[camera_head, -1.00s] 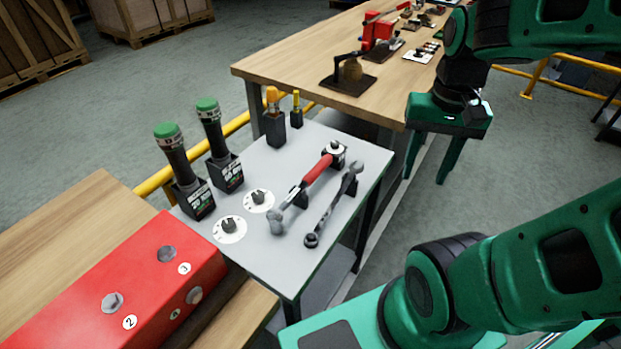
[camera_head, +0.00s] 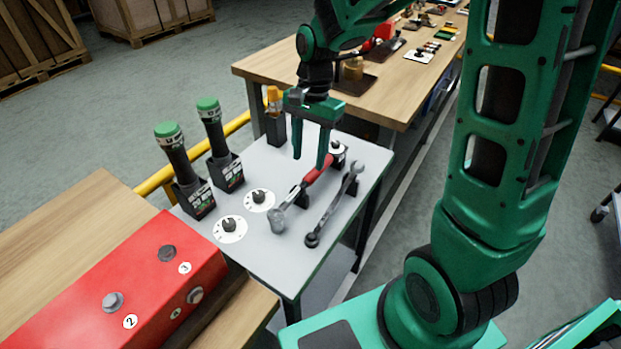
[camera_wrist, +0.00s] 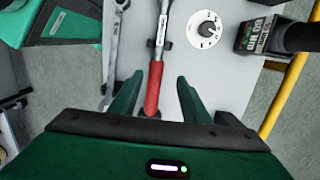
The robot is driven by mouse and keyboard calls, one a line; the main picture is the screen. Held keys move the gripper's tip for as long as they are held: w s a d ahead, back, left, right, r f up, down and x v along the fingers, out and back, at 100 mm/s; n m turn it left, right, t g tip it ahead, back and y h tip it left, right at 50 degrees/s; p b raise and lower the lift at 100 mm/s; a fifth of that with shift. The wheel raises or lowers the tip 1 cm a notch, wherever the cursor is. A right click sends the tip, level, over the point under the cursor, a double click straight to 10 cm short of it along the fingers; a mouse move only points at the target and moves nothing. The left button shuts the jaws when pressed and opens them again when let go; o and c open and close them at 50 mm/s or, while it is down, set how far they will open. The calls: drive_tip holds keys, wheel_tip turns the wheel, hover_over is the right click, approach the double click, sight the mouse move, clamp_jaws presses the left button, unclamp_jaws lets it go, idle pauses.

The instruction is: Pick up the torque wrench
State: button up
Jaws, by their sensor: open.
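The torque wrench, with a red handle (camera_head: 316,173) and a metal head toward the front, lies on supports on the grey table (camera_head: 268,165). The wrist view shows its red handle (camera_wrist: 153,90) between my two fingers. My gripper (camera_head: 309,167) is open and points down over the handle; in the wrist view its fingers (camera_wrist: 158,82) are spread to either side, the left finger closer. The handle looks free of both fingers, though the exact height gap is hard to tell. The gripper and fingers cover part of the handle's far end in the head view.
A combination wrench (camera_head: 334,205) lies close beside it on the right. Two green-capped tools (camera_head: 213,130) in black holders and two round dials (camera_head: 229,229) are to the left. An orange-handled tool (camera_head: 273,98) stands behind. A red box (camera_head: 130,275) is at front left.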

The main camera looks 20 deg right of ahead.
sight(309, 174)
drive_tip(key=shift+s+a+f, duration=0.1)
drive_tip(key=shift+s+f, duration=0.1)
drive_tip(key=shift+f, duration=1.5)
drive_tip(key=shift+s+f, duration=0.2)
drive_tip(key=shift+f, duration=1.5)
clamp_jaws()
